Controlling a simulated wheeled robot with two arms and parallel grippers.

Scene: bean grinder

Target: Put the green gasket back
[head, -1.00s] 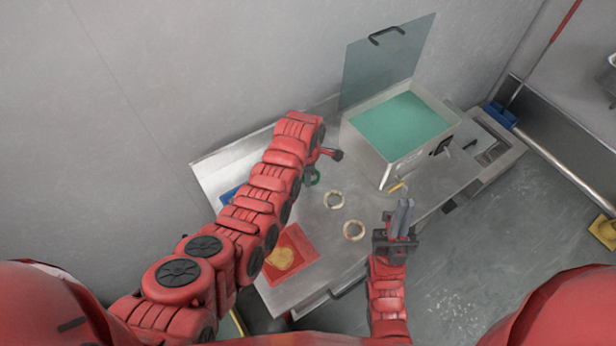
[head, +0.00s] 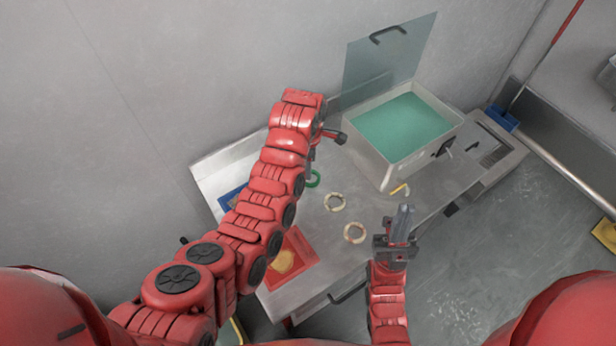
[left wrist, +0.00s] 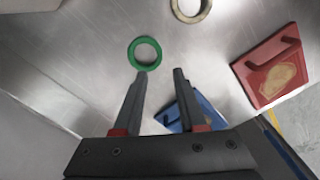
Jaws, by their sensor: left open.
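The green gasket (left wrist: 145,53) is a ring lying flat on the metal table (left wrist: 95,55) in the left wrist view. In the head view only a part of the green gasket (head: 314,179) shows beside my left arm. My left gripper (left wrist: 159,72) is open and empty. In the left wrist view the gasket appears just beyond its fingertips, nearer the left finger; contact cannot be told. In the head view my left arm mostly hides this gripper. My right gripper (head: 402,222) is by the table's front edge, its fingers seen almost in line, with nothing visible in them.
Two cream rings (head: 335,202) (head: 354,233) lie on the table. A box with teal inside (head: 400,125) and a raised clear lid (head: 385,60) stands at the back. The wall is close behind.

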